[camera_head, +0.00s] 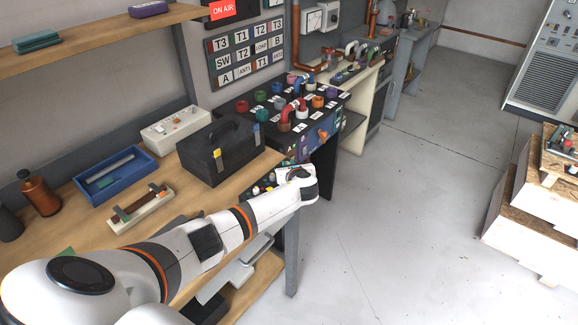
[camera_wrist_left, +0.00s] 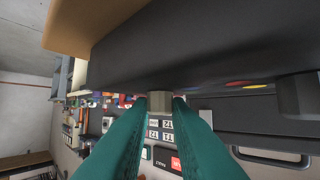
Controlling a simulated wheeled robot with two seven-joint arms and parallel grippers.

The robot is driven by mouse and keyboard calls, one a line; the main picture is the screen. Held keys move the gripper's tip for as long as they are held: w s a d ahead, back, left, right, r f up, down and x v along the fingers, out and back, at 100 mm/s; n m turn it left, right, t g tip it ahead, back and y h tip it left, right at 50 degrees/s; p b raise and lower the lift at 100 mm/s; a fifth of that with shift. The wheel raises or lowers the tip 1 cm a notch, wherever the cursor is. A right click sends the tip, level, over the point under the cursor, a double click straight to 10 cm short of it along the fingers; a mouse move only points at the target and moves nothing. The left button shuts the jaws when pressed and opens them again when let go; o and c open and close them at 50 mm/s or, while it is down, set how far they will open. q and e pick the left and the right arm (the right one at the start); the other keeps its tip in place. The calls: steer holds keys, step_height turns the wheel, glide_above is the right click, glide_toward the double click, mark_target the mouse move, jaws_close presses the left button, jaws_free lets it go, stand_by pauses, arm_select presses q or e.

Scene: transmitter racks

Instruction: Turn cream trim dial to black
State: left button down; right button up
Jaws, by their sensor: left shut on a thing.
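The cream trim dial (camera_wrist_left: 160,104) shows in the left wrist view as a small beige knob on a dark face. My left gripper (camera_wrist_left: 160,97) has green fingers, one on each side of the dial, shut on it. In the head view my left wrist (camera_head: 296,183) is at the front of the dark rack (camera_head: 326,133). There the fingertips and the dial are hidden by my arm. The dial's pointer and the black mark cannot be made out. My right gripper is not in view.
A wooden bench holds a black toolbox (camera_head: 222,153), a blue tray (camera_head: 130,176) and a cream box with knobs (camera_head: 175,128). A label board (camera_head: 248,53) hangs behind.

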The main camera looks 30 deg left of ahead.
arm_select(q)
steer(key=c, duration=1.3)
jaws_free()
steer(key=shift+c, duration=0.2)
steer(key=v, duration=1.2)
